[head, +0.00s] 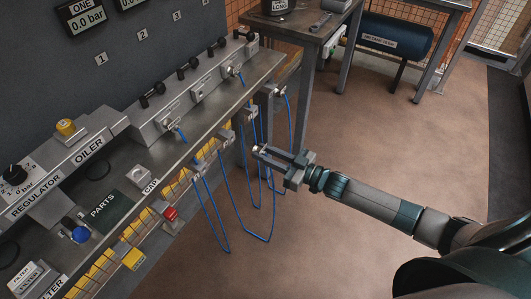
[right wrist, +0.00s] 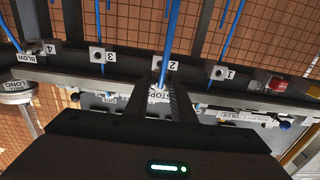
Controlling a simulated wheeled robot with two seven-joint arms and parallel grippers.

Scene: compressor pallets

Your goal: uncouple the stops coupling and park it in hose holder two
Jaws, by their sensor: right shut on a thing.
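My right gripper (head: 262,152) is shut on the stops coupling (head: 256,148), out in front of the bench's front rail. The right wrist view shows the coupling, with its white STOPS tag (right wrist: 158,97), between my fingers and a blue hose (right wrist: 172,35) running from it. In that view the tag numbered 2 of hose holder two (right wrist: 174,66) lies just beyond the coupling, in line with it. I cannot tell whether they touch there; the head view shows my fingertips apart from the rail. Holder two (head: 224,137) is partly hard to make out. My left gripper is out of view.
Other holders along the rail are tagged 1 (right wrist: 221,73), 3 (right wrist: 105,56) and 4 (right wrist: 44,48). Several blue hoses hang in loops below the bench (head: 205,110). A red button (head: 170,213) sits at the near front. The floor (head: 385,140) on the right is clear.

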